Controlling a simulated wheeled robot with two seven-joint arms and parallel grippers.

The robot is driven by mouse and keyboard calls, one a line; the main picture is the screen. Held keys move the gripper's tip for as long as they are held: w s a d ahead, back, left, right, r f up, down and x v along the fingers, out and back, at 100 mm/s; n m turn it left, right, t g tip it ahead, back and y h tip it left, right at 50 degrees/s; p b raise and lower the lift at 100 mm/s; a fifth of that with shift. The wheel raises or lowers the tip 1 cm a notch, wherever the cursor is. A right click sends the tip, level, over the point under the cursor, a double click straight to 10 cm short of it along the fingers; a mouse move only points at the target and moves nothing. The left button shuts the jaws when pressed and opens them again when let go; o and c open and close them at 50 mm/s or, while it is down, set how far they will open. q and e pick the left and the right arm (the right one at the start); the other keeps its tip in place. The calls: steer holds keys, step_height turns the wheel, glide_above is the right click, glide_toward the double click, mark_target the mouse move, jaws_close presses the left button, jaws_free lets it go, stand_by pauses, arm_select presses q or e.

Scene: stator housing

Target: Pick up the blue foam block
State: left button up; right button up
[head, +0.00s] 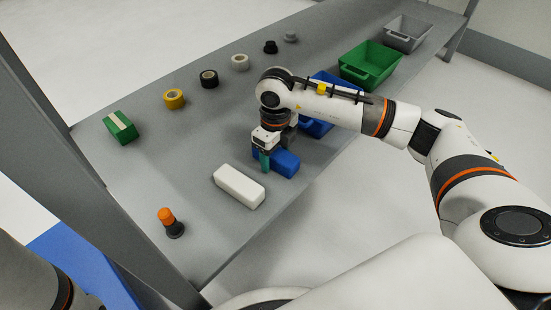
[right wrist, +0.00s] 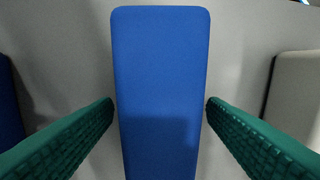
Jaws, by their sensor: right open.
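The blue foam block (head: 287,164) lies on the grey table near its front edge, partly hidden in the head view by my right gripper (head: 275,155). In the right wrist view the blue foam block (right wrist: 160,75) runs lengthwise between the two green ribbed fingers of my right gripper (right wrist: 160,103). The fingers are open, one on each side of the block, very close to its sides. I cannot tell whether they touch it. My left gripper is out of view.
A white block (head: 239,186) lies just left of the blue block. A blue bin (head: 318,127) is behind my right arm, then a green bin (head: 370,65) and grey bin (head: 407,33). Tape rolls line the far side. An orange-topped object (head: 170,222) stands front left.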

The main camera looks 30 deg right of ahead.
steer(key=c, duration=1)
